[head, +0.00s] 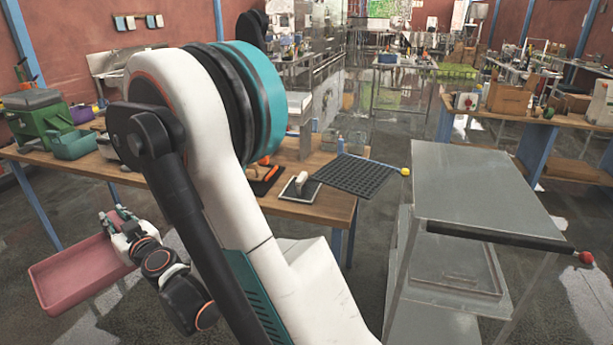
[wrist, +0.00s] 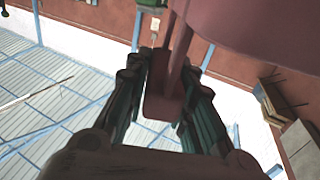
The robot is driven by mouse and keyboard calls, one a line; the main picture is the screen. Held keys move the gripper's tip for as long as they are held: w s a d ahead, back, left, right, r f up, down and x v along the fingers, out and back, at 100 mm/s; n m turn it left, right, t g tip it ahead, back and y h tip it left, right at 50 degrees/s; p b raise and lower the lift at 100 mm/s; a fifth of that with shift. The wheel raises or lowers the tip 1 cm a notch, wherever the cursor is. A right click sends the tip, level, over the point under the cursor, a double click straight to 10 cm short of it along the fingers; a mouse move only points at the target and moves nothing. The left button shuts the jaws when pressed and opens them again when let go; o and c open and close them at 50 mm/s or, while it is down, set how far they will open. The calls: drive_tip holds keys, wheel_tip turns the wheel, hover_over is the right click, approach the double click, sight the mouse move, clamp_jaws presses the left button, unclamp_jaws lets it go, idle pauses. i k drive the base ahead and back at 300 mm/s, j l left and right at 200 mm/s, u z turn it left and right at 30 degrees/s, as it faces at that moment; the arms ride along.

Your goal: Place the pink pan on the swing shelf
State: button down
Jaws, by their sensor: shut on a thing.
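The pink pan (head: 75,275) is at the lower left of the head view, held out beside the wooden bench and tilted. My gripper (head: 118,226) is shut on the pan at its right end. In the wrist view my gripper's fingers (wrist: 168,105) lie on both sides of a pink part of the pan (wrist: 225,30), whose body fills the upper right. A dark slotted shelf (head: 358,174) with a yellow knob, which looks like the swing shelf, sticks out from the bench's right end. Nothing is seen lying on it. My arm hides part of the bench.
The wooden bench (head: 310,208) holds a green machine (head: 40,120), a teal bin (head: 73,145) and a black pad with a white block (head: 300,187). A grey metal cart (head: 480,190) with a red-knobbed bar stands right of the slotted shelf. Floor shows between bench and cart.

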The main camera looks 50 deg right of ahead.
sight(354, 172)
drive_tip(key=k+z, duration=0.35)
drive_tip(key=k+l+z, duration=0.15)
drive_tip(key=z, duration=0.2)
